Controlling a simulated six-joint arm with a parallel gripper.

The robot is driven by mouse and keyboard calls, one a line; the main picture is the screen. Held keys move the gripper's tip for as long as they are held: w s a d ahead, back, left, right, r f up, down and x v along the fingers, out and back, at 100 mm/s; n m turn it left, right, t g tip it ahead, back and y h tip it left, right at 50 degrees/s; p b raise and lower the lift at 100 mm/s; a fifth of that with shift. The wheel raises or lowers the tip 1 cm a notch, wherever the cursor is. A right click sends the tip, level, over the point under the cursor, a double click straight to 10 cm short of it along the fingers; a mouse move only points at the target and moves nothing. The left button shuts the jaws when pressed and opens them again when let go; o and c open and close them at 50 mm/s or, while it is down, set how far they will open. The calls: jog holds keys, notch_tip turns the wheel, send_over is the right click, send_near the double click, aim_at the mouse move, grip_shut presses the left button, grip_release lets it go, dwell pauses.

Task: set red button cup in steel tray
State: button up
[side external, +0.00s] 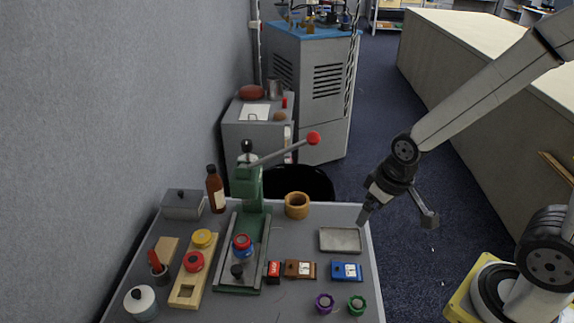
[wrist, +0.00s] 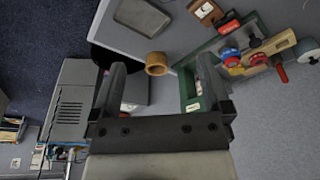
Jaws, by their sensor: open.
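The steel tray (side external: 340,240) is a shallow grey rectangle lying empty at the table's right side; it also shows at the top of the wrist view (wrist: 143,16). A red-topped round piece with a blue lower part (side external: 242,241) stands on the green press's base. Another red round piece (side external: 194,261) sits on a pale wooden board beside a yellow one. I cannot tell for certain which red piece is the button cup. My gripper (side external: 396,218) is open and empty, raised near the table's right edge, just right of the tray. In the wrist view its fingers (wrist: 161,66) are spread wide.
The green press (side external: 250,188) stands mid-table with a red-knobbed lever reaching right. A wooden cup (side external: 297,205) is behind the tray. A brown bottle (side external: 215,190) and grey box (side external: 182,204) stand at back left. Small blocks and purple and green rings lie in front.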

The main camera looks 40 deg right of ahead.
jog(key=m+y, duration=1.7)
jog(key=m, duration=0.2)
send_near(242, 242)
jog(key=shift+s+a+g, duration=0.2)
jog(key=shift+a, duration=0.4)
jog(key=shift+s+a+g, duration=0.2)
jog(key=shift+s+a, duration=0.05)
jog(key=shift+a, duration=0.35)
jog(key=shift+w+d+f+m+t+y, duration=0.2)
jog(key=shift+w+m+t, duration=0.1)
jog(key=shift+w+t, duration=0.1)
jog(key=shift+w+d+f+m+t+y, duration=0.1)
jog(key=shift+w+f+m+t, duration=0.2)
jog(key=shift+w+t, duration=0.1)
jog(key=shift+a+r, duration=0.1)
jog(key=shift+a, duration=0.05)
jog(key=shift+w+a, duration=0.2)
jog(key=shift+a, duration=1)
jog(key=shift+a, duration=0.1)
